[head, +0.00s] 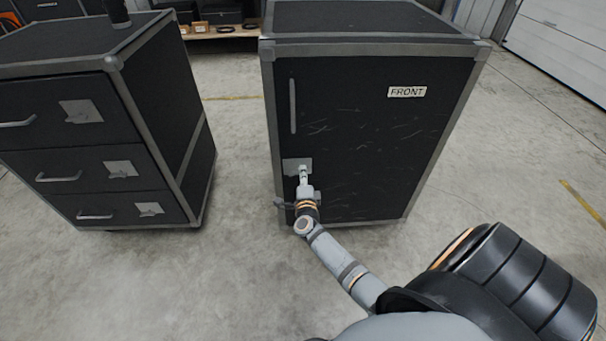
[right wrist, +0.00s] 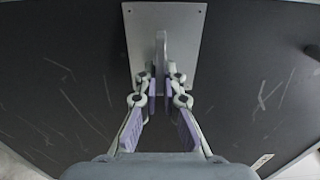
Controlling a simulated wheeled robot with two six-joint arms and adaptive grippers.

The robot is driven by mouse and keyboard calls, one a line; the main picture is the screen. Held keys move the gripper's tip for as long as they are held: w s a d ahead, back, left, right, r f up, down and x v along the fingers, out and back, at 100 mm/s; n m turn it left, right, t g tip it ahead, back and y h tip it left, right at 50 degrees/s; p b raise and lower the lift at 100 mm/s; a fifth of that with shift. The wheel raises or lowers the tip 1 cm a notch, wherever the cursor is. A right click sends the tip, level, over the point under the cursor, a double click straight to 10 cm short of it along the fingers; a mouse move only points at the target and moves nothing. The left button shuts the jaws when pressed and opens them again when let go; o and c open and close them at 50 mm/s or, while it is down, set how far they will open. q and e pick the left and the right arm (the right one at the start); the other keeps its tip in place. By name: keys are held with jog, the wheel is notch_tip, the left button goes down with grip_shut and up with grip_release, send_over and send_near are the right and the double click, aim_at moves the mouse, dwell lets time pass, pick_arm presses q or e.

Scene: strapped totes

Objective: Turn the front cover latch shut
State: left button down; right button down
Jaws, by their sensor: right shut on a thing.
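The black case with a grey metal frame stands in the middle of the head view, its front cover (head: 350,125) carrying a FRONT label (head: 407,92). The latch has a grey square plate (head: 290,166) low on the cover's left side. In the right wrist view the latch handle (right wrist: 161,48) sticks out from the plate (right wrist: 190,25). My right gripper (head: 304,176) is at the latch; in the wrist view its fingers (right wrist: 161,90) are closed around the handle from both sides. The handle's lower end is partly hidden between the fingers. My left gripper is not in view.
A long vertical handle (head: 292,106) sits on the cover above the latch. Shelving with items stands behind. The concrete floor in front is clear.

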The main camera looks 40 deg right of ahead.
jog(key=c, duration=1.5)
grip_release()
jog(key=v, duration=1.2)
jog(key=shift+s, duration=0.1)
